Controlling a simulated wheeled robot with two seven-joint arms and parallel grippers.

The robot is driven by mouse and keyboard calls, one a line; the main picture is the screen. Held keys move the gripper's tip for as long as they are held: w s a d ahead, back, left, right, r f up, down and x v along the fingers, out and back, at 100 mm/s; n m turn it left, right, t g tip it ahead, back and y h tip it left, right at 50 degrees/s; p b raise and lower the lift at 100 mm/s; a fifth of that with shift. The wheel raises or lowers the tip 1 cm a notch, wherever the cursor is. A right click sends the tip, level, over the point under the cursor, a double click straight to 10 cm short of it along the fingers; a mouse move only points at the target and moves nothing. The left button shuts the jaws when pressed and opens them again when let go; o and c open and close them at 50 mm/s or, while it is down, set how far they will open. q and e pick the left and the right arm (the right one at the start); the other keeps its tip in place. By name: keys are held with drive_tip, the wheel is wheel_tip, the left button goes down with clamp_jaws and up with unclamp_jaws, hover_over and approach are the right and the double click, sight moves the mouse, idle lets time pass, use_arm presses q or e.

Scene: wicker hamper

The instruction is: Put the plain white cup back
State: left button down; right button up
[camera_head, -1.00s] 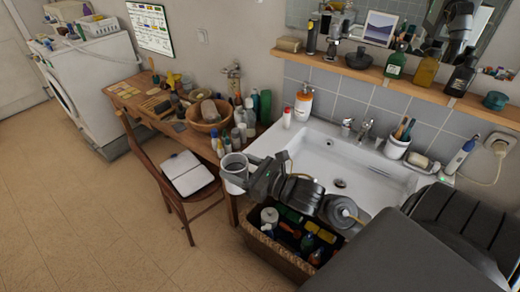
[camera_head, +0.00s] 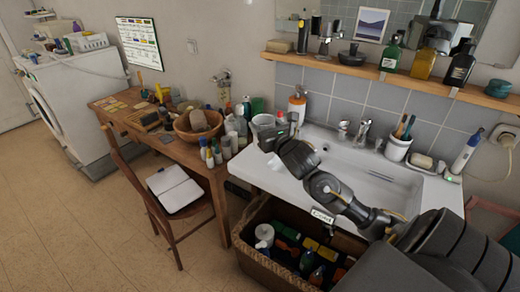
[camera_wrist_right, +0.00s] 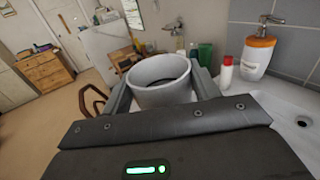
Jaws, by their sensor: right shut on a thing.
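The plain white cup (camera_head: 262,121) is at the left end of the sink in the head view, upright with its open rim up. My right gripper (camera_head: 270,132) is shut on it. In the right wrist view the cup (camera_wrist_right: 160,92) sits between the two fingers, its dark inside showing. I cannot tell whether its base touches the sink's rim or hangs just above it. My left gripper is not in view.
The white sink (camera_head: 375,190) has a cup with toothbrushes (camera_head: 398,145) at its right. An orange-topped dispenser (camera_head: 297,104) stands behind my gripper. A wicker hamper (camera_head: 250,258) full of bottles is below. Several bottles crowd the wooden table (camera_head: 150,135) at left.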

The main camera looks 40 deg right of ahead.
drive_tip(key=shift+w+d+f+p, duration=0.6)
drive_tip(key=shift+w+d+f, duration=0.6)
drive_tip(key=shift+w+f, duration=0.65)
drive_tip(key=shift+w+d+f+p, duration=0.65)
drive_tip(key=shift+w+d+f, duration=0.5)
drive_tip(key=shift+w+f, duration=0.75)
drive_tip(key=shift+w+d+f+p, duration=0.6)
drive_tip(key=shift+w+d+f, duration=0.6)
drive_tip(key=shift+w+f, duration=0.65)
drive_tip(key=shift+w+f+p, duration=0.2)
drive_tip(key=shift+p, duration=0.15)
drive_tip(key=shift+f, duration=0.3)
drive_tip(key=shift+s+f, duration=0.1)
drive_tip(key=o, duration=1.1)
drive_tip(key=shift+f, duration=0.1)
